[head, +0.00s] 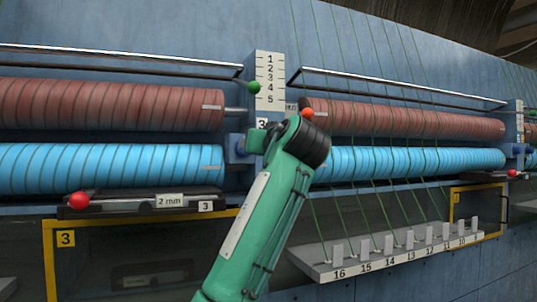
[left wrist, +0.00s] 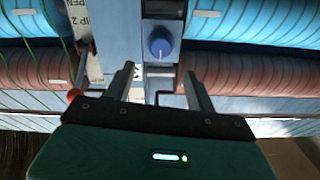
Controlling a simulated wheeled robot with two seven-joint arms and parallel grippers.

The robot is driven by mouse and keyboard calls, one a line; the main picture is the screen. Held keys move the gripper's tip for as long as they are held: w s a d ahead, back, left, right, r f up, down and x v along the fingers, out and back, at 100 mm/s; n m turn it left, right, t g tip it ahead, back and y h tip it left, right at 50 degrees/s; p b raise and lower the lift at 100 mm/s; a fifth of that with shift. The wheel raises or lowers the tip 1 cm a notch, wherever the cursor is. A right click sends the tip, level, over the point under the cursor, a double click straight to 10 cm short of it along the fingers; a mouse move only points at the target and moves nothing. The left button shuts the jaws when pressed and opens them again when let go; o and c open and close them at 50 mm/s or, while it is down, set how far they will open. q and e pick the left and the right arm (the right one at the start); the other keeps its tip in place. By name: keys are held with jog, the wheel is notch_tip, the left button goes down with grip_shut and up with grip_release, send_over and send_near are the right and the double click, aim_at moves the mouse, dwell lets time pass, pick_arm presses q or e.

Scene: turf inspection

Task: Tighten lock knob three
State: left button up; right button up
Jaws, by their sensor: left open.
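The lock knob is blue and round with a pale pointer line. In the left wrist view the blue knob (left wrist: 161,43) sits ahead of my left gripper (left wrist: 160,84), roughly in line with the gap between its fingers. The fingers are open, with nothing between them, and appear short of the knob. A plate marked 3 (head: 262,123) is on the post in the head view, with a blue knob (head: 238,144) lower left of it. My green left arm stands in front of the post and hides the gripper's fingers there. My right gripper is not in view.
A scale plate (head: 270,80) stands above the arm. A green-ball lever (head: 254,87) and an orange-ball lever (head: 307,113) are close by. Red rollers (head: 110,104) and blue rollers (head: 110,168) flank the post. A numbered shelf (head: 372,262) juts out at lower right.

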pick_arm(q)
jog(key=b+v, duration=0.1)
jog(key=v, duration=0.5)
jog(key=shift+s, duration=0.1)
dwell(0.3)
